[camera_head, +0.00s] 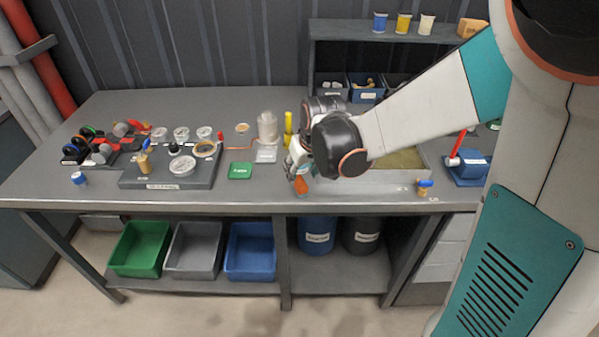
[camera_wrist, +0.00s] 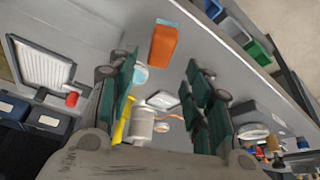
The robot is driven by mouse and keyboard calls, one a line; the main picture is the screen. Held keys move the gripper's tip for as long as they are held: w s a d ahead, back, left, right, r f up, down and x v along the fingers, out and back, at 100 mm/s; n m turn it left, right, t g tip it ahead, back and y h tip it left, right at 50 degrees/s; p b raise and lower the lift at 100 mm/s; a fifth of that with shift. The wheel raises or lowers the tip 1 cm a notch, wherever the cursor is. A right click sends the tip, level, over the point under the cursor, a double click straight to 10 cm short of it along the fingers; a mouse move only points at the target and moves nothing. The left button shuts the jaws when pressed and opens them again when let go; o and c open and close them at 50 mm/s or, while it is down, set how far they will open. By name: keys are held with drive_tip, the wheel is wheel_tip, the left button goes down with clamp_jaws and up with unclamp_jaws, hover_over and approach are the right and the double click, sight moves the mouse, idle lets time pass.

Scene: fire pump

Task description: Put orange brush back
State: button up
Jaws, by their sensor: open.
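The orange brush (camera_head: 301,186) stands out at the front of the grey workbench, just below my gripper (camera_head: 297,160). In the wrist view the brush (camera_wrist: 162,46) is an orange block with a light blue part at its far end. It lies just beyond and between the tips of my gripper (camera_wrist: 160,72). The green-padded fingers are spread, with nothing held between them. I cannot tell from these views whether a fingertip touches the brush. My wrist hides part of the bench behind it in the head view.
A clear cylinder (camera_head: 268,127) and a yellow bottle (camera_head: 288,124) stand behind the gripper. A green block (camera_head: 240,171) and a board with round dishes (camera_head: 170,172) lie left. A shallow tray (camera_head: 350,189) is right, partly hidden by my arm. The bench's front edge is close.

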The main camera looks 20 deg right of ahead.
drive_tip(key=s+r+t, duration=0.1)
drive_tip(key=s+r, duration=0.5)
drive_tip(key=s, duration=0.4)
drive_tip(key=s+r+m+t+p, duration=0.1)
drive_tip(key=s+r, duration=0.6)
drive_tip(key=s, duration=0.4)
drive_tip(key=shift+r+t, duration=0.2)
drive_tip(key=shift+t, duration=0.1)
